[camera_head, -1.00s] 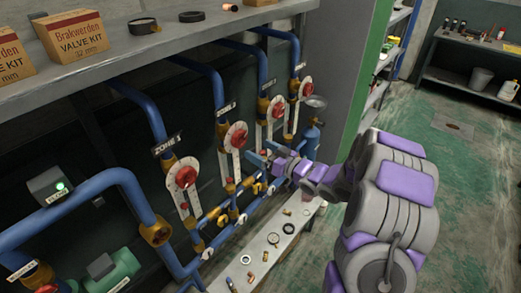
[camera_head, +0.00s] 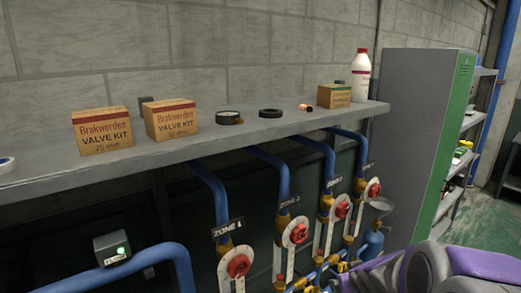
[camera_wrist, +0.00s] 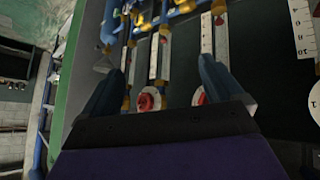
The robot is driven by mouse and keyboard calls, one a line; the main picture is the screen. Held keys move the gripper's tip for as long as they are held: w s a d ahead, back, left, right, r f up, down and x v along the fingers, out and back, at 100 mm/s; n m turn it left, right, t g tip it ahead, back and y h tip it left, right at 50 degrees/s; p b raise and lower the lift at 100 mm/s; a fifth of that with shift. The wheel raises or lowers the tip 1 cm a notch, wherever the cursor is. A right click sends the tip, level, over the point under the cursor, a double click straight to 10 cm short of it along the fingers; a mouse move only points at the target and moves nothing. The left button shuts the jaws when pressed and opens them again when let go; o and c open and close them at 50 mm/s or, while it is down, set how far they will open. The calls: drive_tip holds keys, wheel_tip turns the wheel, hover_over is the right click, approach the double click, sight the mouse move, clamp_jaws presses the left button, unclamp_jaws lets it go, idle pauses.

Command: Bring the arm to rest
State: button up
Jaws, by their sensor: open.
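My gripper (camera_wrist: 160,72) is open and empty in the wrist view. Its two blue fingers stand wide apart in front of the valve panel, with nothing between them in contact. Red valve knobs show beyond the fingers, one (camera_wrist: 150,99) lying between them in the picture. In the head view, purple and grey parts of my arm show at the lower right. The gripper itself cannot be made out there. The Zone 1 valve (camera_head: 238,265) has a red knob on a white scaled plate.
A grey shelf (camera_head: 200,146) runs above the blue pipes (camera_head: 208,190). It holds valve kit boxes (camera_head: 103,130), tape rolls and a white bottle (camera_head: 360,76). A grey cabinet with a green edge (camera_head: 447,150) stands right. Open floor (camera_head: 485,222) shows at the far right.

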drive_tip(key=s+a+g, duration=0.3)
drive_tip(key=s, duration=0.9)
drive_tip(key=s+a+m+g+b, duration=0.1)
drive_tip(key=s+a+g, duration=0.2)
drive_tip(key=s, duration=0.9)
drive_tip(key=s+a+g+y+b, duration=0.1)
drive_tip(key=s+a+g, duration=0.3)
drive_tip(key=s, duration=0.8)
drive_tip(key=shift+r+m, duration=0.2)
drive_tip(key=shift+m, duration=0.2)
